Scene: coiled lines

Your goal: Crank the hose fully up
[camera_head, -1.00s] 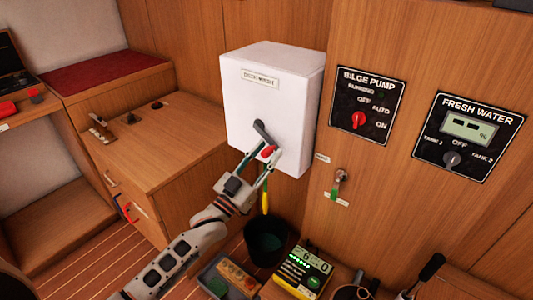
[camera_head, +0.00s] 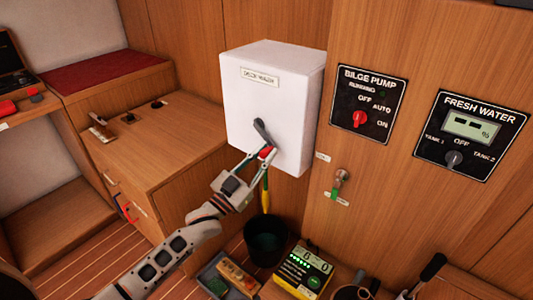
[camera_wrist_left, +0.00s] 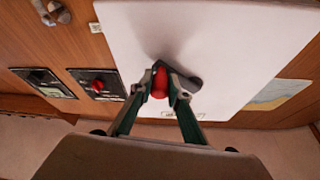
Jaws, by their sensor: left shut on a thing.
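The white hose reel box (camera_head: 268,105), labelled DECK WASH, is mounted on the wood wall. Its dark crank arm (camera_head: 262,131) points down and to the right from the hub on the front face. My left gripper (camera_head: 263,157) is shut on the red crank knob (camera_wrist_left: 160,81), which shows between the fingertips (camera_wrist_left: 159,88) in the left wrist view. A yellow and green hose end (camera_head: 265,193) hangs below the box, above a dark bucket (camera_head: 266,240). The rest of the hose is hidden. My right gripper is not in view.
The bilge pump panel (camera_head: 367,104) and fresh water panel (camera_head: 468,136) are on the wall to the right. A small brass tap (camera_head: 340,180) sticks out below. A yellow-black device (camera_head: 303,270) and a tray (camera_head: 214,274) stand low in front. A wooden cabinet (camera_head: 150,140) is at left.

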